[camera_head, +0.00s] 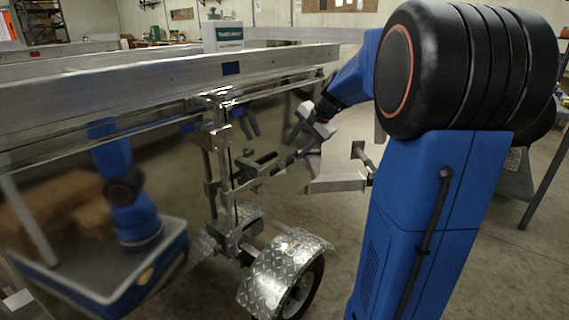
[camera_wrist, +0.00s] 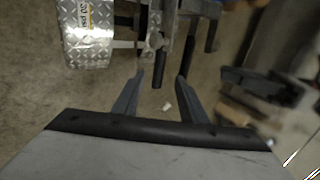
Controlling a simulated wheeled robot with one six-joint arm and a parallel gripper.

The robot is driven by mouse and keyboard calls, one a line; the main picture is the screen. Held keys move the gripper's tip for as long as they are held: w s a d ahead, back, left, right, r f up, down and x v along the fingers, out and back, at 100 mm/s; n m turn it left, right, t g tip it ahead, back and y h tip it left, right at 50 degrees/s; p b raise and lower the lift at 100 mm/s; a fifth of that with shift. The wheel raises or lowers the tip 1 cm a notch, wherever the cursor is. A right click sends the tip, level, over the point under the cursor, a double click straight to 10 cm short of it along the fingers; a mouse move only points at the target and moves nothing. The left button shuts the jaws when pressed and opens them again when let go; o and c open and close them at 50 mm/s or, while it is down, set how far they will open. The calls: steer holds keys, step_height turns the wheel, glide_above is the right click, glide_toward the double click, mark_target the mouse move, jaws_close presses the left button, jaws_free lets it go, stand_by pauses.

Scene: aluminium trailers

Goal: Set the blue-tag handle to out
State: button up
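A dark cylindrical handle (camera_wrist: 158,72) points toward the gap between the fingertips. A second dark bar (camera_wrist: 190,45) lies to its right. I cannot tell whether the handle is between the fingers or beyond them. No tag shows in the wrist view.
A diamond-plate fender (camera_head: 285,265) covers a wheel (camera_head: 303,290) under the mechanism; the fender also shows in the wrist view (camera_wrist: 88,40). Concrete floor is open at the right. Dark clutter (camera_wrist: 265,88) lies right in the wrist view.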

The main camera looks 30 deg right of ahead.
steer(key=x, duration=0.9)
steer(key=shift+w+f, duration=0.2)
steer(key=shift+f, duration=0.2)
jaws_close()
